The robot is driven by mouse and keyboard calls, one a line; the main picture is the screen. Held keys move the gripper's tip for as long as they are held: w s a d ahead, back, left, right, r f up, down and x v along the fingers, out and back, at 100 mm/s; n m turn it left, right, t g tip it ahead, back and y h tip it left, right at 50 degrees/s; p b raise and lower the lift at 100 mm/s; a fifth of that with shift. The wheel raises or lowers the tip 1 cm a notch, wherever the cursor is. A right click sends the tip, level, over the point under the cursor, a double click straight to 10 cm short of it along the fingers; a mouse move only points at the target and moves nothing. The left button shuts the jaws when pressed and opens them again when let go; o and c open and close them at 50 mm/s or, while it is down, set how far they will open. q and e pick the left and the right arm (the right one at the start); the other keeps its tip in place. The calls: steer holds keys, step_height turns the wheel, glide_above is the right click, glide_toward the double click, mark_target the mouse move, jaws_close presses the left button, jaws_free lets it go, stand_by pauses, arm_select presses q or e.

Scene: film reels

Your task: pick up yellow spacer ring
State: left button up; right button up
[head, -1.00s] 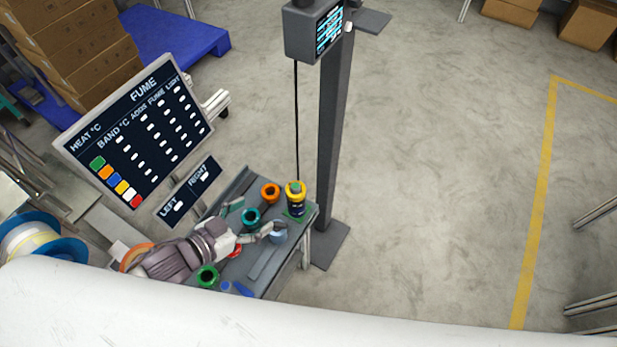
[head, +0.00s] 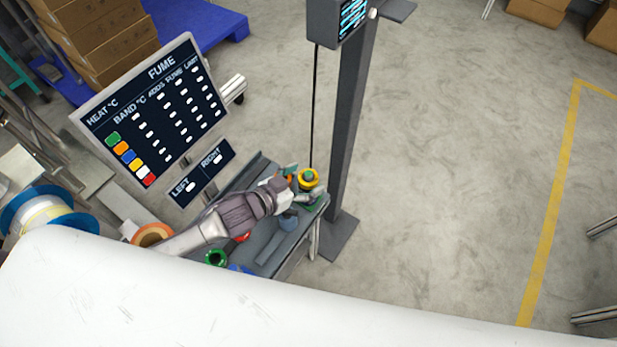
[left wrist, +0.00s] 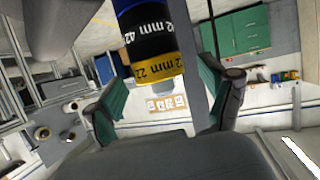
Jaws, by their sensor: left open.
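The yellow spacer ring (head: 315,183) is at the top of an upright stack near the far right end of the grey bench. In the left wrist view the yellow ring (left wrist: 158,69) carries dark numbers and adjoins a black band (left wrist: 152,40) marked in mm, with blue beyond it. My left gripper (head: 301,184) is right at the stack. Its green-padded fingers (left wrist: 162,78) are open, one on each side of the yellow ring's end, with visible gaps. The arm hides part of the bench. My right gripper is not in view.
A dark post (head: 350,130) with a hanging cable stands just beyond the stack. A large display board (head: 150,110) stands left of it.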

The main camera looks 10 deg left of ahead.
arm_select(q)
steer(key=shift+w+d+f, duration=0.1)
steer(key=shift+w+d, duration=0.05)
steer(key=shift+w, duration=0.1)
steer(key=c, duration=1.3)
steer(key=shift+o, duration=0.2)
